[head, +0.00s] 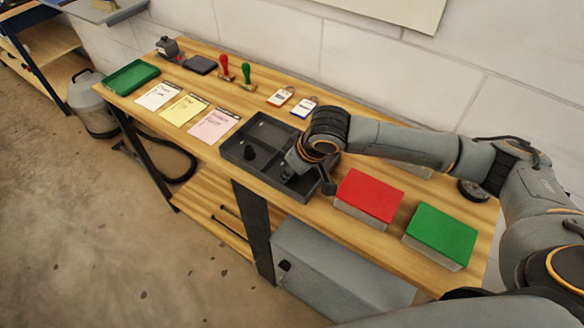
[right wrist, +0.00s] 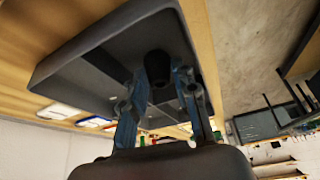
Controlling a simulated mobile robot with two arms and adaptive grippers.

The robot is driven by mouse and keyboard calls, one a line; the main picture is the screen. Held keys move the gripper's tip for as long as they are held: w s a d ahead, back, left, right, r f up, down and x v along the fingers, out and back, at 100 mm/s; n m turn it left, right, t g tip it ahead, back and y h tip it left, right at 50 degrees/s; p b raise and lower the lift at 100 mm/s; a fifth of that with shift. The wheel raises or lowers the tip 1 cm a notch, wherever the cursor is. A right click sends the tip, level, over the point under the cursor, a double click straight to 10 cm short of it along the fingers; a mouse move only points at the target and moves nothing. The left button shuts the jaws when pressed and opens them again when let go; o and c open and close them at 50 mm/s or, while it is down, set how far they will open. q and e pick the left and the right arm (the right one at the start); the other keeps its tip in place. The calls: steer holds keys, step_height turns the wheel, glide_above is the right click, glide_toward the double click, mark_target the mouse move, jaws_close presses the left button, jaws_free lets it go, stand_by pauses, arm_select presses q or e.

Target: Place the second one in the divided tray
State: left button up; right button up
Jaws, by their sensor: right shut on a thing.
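The dark grey divided tray (head: 228,152) lies on the bench; it also shows in the right wrist view (right wrist: 60,66). A small black piece (head: 249,154) lies in its left part. My right gripper (head: 289,171) is low over the tray's right part. In the right wrist view my right gripper (right wrist: 162,88) is shut on a black, round-ended piece (right wrist: 157,66) between its fingers. In the head view the gripper mostly hides this held piece. I cannot tell whether it touches the tray floor. My left gripper is not in view.
A red-topped box (head: 369,195) and a green-topped box (head: 441,235) stand right of the tray. Left of it lie paper pads (head: 214,126), and farther off a green tray (head: 131,76). Red (head: 226,68) and green (head: 246,73) stamps and two tags (head: 281,96) are behind.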

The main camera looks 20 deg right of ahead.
steer(key=shift+f, duration=0.15)
steer(key=o, duration=0.5)
steer(key=shift+o, duration=0.2)
steer(key=v, duration=1.2)
